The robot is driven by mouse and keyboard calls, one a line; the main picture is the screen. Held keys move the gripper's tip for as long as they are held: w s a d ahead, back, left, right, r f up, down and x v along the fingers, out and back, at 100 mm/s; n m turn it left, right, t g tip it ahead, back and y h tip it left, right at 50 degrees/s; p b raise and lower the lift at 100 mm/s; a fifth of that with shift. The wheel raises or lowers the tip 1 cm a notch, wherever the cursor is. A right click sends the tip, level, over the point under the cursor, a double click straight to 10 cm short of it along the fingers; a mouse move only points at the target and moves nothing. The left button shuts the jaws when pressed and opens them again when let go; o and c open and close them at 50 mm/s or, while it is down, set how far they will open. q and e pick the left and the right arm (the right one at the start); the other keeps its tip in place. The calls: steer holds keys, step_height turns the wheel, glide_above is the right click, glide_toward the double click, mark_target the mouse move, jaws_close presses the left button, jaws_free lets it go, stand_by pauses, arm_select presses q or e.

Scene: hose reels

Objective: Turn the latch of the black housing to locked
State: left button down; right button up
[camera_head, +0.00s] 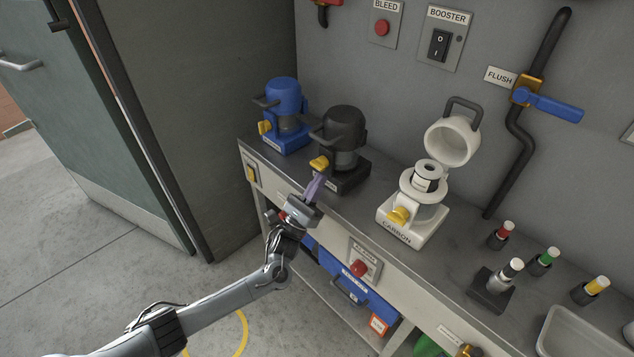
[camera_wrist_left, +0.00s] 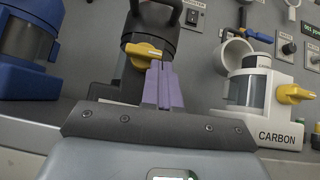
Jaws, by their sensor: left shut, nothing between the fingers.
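The black housing (camera_head: 345,130) stands upright on the bench between a blue and a white housing, its lid down. Its yellow latch (camera_head: 319,164) is on the front, and its body also shows in the left wrist view (camera_wrist_left: 155,30). In that view the yellow latch (camera_wrist_left: 143,52) lies roughly level, just behind and left of the fingertips. My left gripper (camera_head: 318,178) has purple fingers (camera_wrist_left: 164,85), shut with nothing between them, close in front of the latch. I cannot tell whether they touch it. My right gripper is not in view.
The blue housing (camera_head: 285,112) stands to the left. The white CARBON housing (camera_head: 411,209) stands to the right with its lid (camera_head: 453,140) swung open. Several capped cylinders stand farther right. The bench edge and a red button (camera_head: 358,267) lie below.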

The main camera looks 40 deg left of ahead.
arm_select(q)
steer(key=shift+d+r+n+y+p, duration=0.15)
steer(key=shift+n+y+p, duration=0.4)
steer(key=shift+n+y, duration=0.4)
steer(key=shift+d+r+n+g+y+p, duration=0.15)
steer(key=shift+r+n+g+y+p, duration=0.75)
steer(key=shift+n+g+y+p, duration=2.25)
steer(key=shift+d+r+n+g+y+p, duration=0.15)
steer(key=shift+r+n+g+y+p, duration=0.55)
steer(key=shift+n+p, duration=4.7)
steer(key=shift+d+r+n+g+y+p, duration=0.15)
steer(key=shift+r+n+g+y+p, duration=1.15)
steer(key=shift+n+g+p, duration=2.8)
steer(key=t+p, duration=0.1)
steer(key=m+t+p, duration=0.1)
steer(key=t, duration=0.1)
steer(key=shift+s+f+m, duration=0.15)
steer(key=shift+f+m, duration=0.05)
steer(key=shift+m, duration=0.1)
